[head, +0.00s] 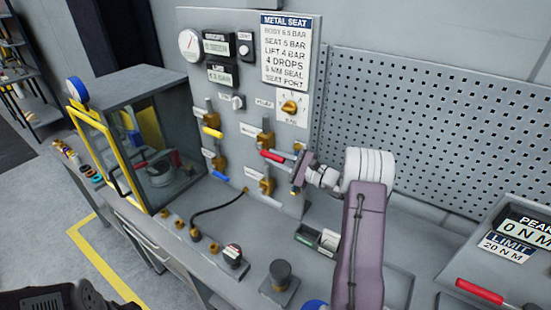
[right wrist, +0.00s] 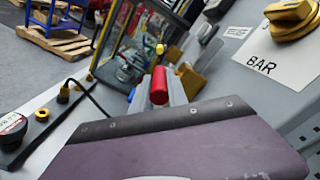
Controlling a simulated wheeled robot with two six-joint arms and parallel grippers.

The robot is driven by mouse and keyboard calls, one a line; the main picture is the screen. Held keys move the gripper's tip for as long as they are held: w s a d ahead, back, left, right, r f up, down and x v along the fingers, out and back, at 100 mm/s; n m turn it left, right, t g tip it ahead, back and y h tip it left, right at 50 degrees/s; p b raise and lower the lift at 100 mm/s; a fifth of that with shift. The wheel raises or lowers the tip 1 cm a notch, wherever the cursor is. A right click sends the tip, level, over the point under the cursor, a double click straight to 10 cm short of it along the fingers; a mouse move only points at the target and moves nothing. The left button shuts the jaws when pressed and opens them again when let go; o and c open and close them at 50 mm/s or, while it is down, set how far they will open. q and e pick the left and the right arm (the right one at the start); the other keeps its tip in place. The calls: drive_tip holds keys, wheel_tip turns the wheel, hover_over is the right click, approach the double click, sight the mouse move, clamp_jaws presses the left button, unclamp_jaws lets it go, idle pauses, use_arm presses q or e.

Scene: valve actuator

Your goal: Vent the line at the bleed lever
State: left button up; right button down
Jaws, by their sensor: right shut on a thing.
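A red-handled lever (head: 272,157) projects from a brass valve on the grey panel (head: 235,110). My right gripper (head: 295,163) is at the right end of this red handle and is shut on it. In the right wrist view the red handle (right wrist: 160,87) shows end-on just beyond my purple gripper body, with grey parts beside it. The small label by the lever is too small to read, so I cannot tell whether it is the bleed lever.
A glass-sided cabinet (head: 160,150) with a yellow frame stands left. A black hose (head: 215,204) curves across the bench. A knob (head: 290,107) sits below the METAL SEAT sign (head: 286,50). A perforated board (head: 430,130) is at the right, and a red-handled tool (head: 480,291) lies front right.

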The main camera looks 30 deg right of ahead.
idle(0.7)
drive_tip(key=shift+r+g+h+p, duration=0.3)
drive_tip(key=shift+r+g+p, duration=0.2)
drive_tip(key=shift+r+p, duration=0.25)
drive_tip(key=r+g+p, duration=0.1)
drive_tip(key=p, duration=0.1)
drive_tip(key=r+g+h+p, duration=0.1)
drive_tip(key=p, duration=0.2)
drive_tip(key=r+g+h+p, duration=0.1)
drive_tip(key=g+p, duration=0.1)
drive_tip(key=shift+w+a+r, duration=0.15)
drive_tip(key=shift+w+a, duration=0.1)
drive_tip(key=shift+w, duration=0.15)
drive_tip(key=shift+w+a+g+h+p, duration=0.15)
drive_tip(key=shift+g+h+p, duration=0.35)
drive_tip(key=shift+p, duration=0.75)
drive_tip(key=c, duration=1.3)
unclamp_jaws()
